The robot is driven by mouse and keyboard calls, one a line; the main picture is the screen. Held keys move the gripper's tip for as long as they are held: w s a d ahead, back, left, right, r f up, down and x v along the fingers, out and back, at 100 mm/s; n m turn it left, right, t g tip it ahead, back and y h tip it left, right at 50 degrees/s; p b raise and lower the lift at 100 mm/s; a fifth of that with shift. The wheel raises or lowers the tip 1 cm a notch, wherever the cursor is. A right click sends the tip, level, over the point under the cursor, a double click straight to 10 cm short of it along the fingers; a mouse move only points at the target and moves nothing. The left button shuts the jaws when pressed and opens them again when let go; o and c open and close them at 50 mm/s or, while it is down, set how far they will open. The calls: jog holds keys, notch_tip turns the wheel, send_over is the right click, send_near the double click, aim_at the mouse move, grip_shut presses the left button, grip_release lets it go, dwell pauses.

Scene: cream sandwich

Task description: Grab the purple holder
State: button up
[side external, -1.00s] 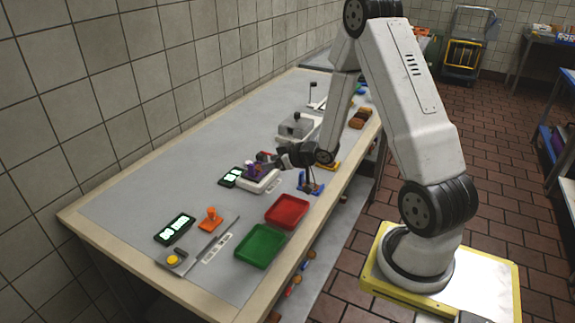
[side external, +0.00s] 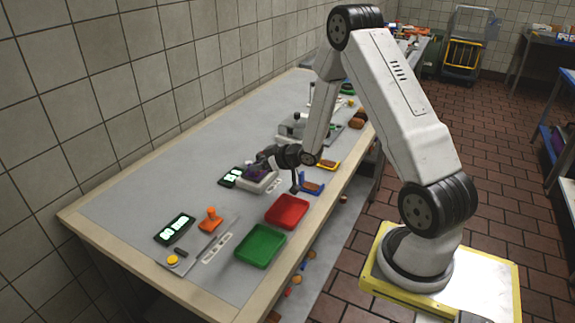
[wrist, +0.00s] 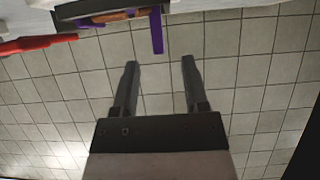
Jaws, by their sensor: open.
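The purple holder (side external: 257,171) sits on the white scale-like device near the middle of the table, partly hidden by my gripper in the side view. In the wrist view a purple upright bar (wrist: 157,32) and part of a dark tray with an orange-brown item in it show at the top edge, beyond my fingertips. My gripper (wrist: 158,64) is open, its two dark fingers apart with nothing between them. In the side view my gripper (side external: 266,158) is right beside the holder; contact cannot be told.
A red tray (side external: 287,211) and a green tray (side external: 260,246) lie toward the front. A blue stand (side external: 311,183) is just right of my wrist. A lit display (side external: 230,177) is left of the holder. A red object (wrist: 36,44) shows at left in the wrist view. Tiled wall lies behind.

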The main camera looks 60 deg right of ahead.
jog(key=shift+x, duration=1.6)
jog(key=shift+r, duration=0.1)
grip_shut()
